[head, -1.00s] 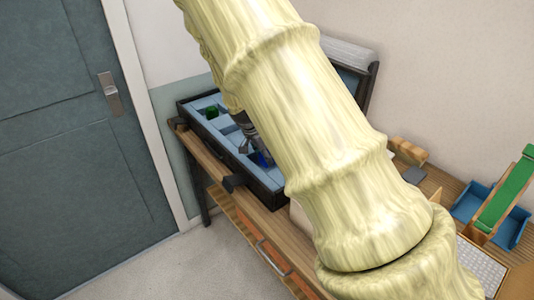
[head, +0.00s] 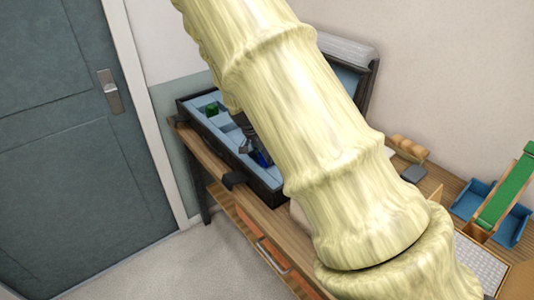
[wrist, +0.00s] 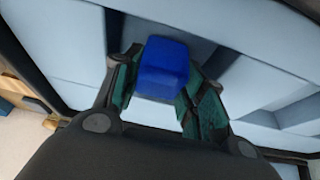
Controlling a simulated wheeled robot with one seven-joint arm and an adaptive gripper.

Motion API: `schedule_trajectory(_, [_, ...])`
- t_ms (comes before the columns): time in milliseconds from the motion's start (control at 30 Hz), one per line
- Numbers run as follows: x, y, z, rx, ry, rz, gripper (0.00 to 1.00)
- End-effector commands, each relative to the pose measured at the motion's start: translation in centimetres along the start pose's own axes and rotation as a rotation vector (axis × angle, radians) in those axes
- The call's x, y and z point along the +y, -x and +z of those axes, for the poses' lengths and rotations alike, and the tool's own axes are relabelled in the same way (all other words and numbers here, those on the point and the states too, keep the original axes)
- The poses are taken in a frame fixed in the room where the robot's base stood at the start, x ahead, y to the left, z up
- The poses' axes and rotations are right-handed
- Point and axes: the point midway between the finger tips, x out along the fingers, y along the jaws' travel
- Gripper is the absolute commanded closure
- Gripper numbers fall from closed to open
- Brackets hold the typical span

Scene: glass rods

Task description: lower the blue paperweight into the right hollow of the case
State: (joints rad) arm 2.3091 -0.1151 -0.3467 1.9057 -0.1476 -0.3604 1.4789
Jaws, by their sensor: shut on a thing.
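The blue paperweight (wrist: 163,68) is a small blue block between the green-padded fingers of my gripper (wrist: 160,90) in the wrist view. My gripper is shut on it. In the head view the paperweight (head: 262,158) shows just below my gripper (head: 254,150), over the right part of the case (head: 266,190). The case is open and black, with a light-blue lining split into hollows. My arm covers part of the case's right side. I cannot tell whether the paperweight touches the hollow's floor.
A green object (head: 211,109) sits in the case's left part. The raised lid (head: 350,78) stands behind. The case rests on a wooden table; a blue tray with a green ramp (head: 508,190), a keyboard (head: 482,262) and a wooden piece (head: 409,148) lie to the right.

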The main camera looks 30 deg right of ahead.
Motion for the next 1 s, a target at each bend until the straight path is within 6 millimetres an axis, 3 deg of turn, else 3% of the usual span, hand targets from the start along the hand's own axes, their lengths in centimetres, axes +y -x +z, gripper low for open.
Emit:
schedule_trajectory(700, [-0.02, -0.49, 0.19, 0.000, 0.000, 0.000, 0.91])
schedule_trajectory(733, [-0.02, -0.49, 0.19, 0.000, 0.000, 0.000, 0.54])
schedule_trajectory(800, [-0.01, -0.50, 0.19, 0.000, 0.000, 0.000, 0.41])
schedule_trajectory(867, [-0.01, -0.50, 0.19, 0.000, 0.000, 0.000, 0.34])
schedule_trajectory(1000, [-0.01, -0.51, 0.20, 0.000, 0.000, 0.000, 0.34])
